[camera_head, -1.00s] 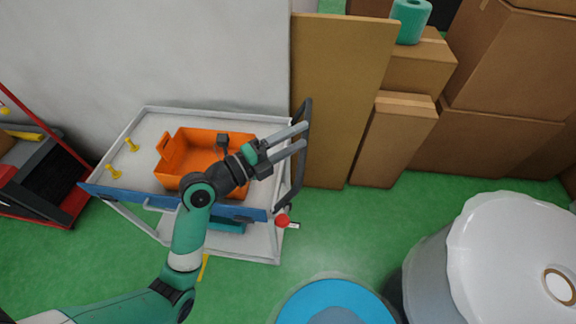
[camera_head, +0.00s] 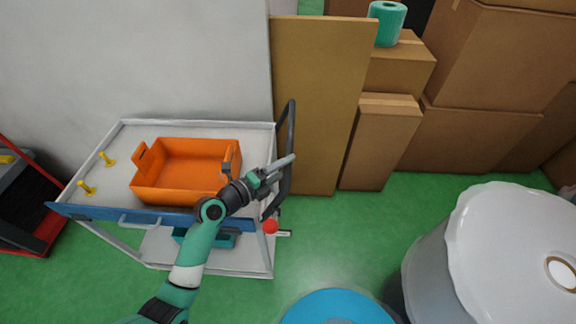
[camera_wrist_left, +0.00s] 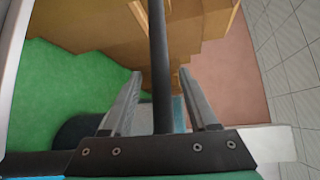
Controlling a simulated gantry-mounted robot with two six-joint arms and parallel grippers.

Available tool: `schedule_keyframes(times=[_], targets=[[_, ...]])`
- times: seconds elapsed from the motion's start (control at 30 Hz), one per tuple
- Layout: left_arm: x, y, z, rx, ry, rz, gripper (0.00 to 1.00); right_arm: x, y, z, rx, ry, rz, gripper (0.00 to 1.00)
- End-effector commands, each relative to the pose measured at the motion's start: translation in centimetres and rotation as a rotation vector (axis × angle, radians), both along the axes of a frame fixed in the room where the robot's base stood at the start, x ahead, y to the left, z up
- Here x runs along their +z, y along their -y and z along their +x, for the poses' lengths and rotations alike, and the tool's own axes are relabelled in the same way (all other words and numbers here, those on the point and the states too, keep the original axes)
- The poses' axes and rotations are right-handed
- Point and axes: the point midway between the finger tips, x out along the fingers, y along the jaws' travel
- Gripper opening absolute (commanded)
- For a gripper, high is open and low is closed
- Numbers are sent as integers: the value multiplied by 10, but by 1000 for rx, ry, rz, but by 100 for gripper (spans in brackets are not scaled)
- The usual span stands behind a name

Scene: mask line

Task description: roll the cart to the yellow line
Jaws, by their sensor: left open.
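The cart (camera_head: 262,137) has a pale top, a blue front edge and a lower shelf, and it stands by the grey wall. Its black handle (camera_head: 291,120) rises at the right end. My left gripper (camera_head: 284,166) is open at the handle. In the left wrist view the dark handle bar (camera_wrist_left: 158,50) runs between its two spread fingers, with a gap on each side. An orange crate (camera_head: 185,190) and two yellow pegs sit on the cart's top. I cannot make out the yellow line. My right gripper is out of view.
A red ball-like knob (camera_head: 271,227) is at the cart's lower right corner. A brown panel (camera_head: 318,90) and cardboard boxes (camera_head: 490,90) stand behind. A large white roll (camera_head: 500,230) and a blue round object (camera_head: 335,308) are at right. Green floor (camera_head: 340,240) is clear between.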

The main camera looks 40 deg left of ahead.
Motion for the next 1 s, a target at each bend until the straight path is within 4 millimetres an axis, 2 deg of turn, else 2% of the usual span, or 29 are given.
schedule_keyframes(times=[0.13, 0.4, 0.7, 0.73, 1.0], targets=[[-2, 2, 13, -1, 0, 0, 59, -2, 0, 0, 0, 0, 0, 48], [-2, 1, 14, 0, 0, 0, 58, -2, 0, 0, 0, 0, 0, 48], [-2, 1, 14, 0, 0, 0, 4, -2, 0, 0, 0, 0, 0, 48], [-2, 1, 14, 0, 0, 0, 0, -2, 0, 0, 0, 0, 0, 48], [-2, 1, 14, 0, 0, 0, 0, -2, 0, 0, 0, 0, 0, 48]])
